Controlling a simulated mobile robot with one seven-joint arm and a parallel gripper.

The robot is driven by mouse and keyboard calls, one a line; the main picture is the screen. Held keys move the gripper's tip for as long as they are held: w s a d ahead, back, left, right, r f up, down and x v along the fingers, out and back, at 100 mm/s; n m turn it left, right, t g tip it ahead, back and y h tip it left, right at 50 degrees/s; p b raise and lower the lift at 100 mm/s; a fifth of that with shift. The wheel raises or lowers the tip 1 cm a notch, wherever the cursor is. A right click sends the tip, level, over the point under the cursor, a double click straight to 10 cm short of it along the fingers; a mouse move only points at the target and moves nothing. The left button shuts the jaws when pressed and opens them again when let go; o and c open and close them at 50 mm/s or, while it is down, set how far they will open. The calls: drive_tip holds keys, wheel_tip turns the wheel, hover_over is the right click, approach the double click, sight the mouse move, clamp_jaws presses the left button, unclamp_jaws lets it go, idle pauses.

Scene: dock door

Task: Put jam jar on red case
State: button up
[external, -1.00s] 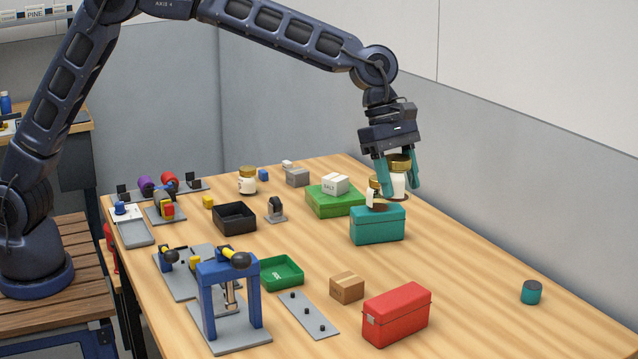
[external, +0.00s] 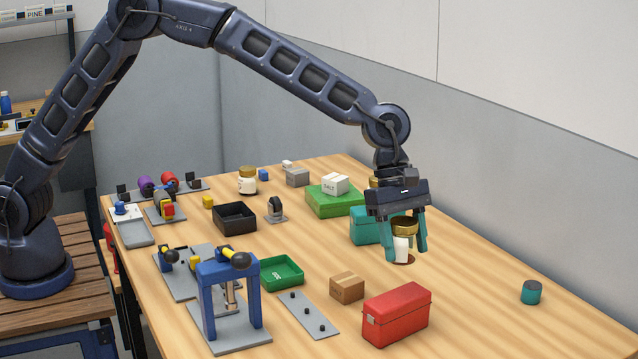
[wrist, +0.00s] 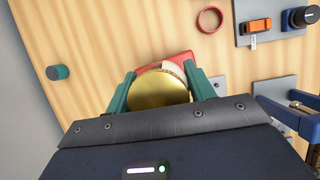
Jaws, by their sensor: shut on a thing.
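The jam jar has a gold lid and a white label. In the external view the jam jar (external: 401,245) is held upright between the teal fingers of my gripper (external: 406,254), which is shut on it. In the wrist view the gold lid of the jam jar (wrist: 158,92) sits between the fingers of my gripper (wrist: 158,76). The red case (external: 397,316) stands on the table, closed, nearer the camera than the jar and below it in the picture. Part of the red case (wrist: 180,58) shows beyond the lid in the wrist view, mostly hidden.
A teal case (external: 364,226) stands behind my gripper, partly hidden. A cardboard box (external: 347,287) is left of the red case. A teal cylinder (external: 531,292) stands alone at the right. Another gold-lidded jar (external: 247,181) stands far back. The table right of the red case is clear.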

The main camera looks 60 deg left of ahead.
drive_tip(key=shift+f, duration=3.75)
drive_tip(key=shift+f, duration=0.15)
drive_tip(key=o, duration=1.2)
drive_tip(key=shift+c, duration=0.2)
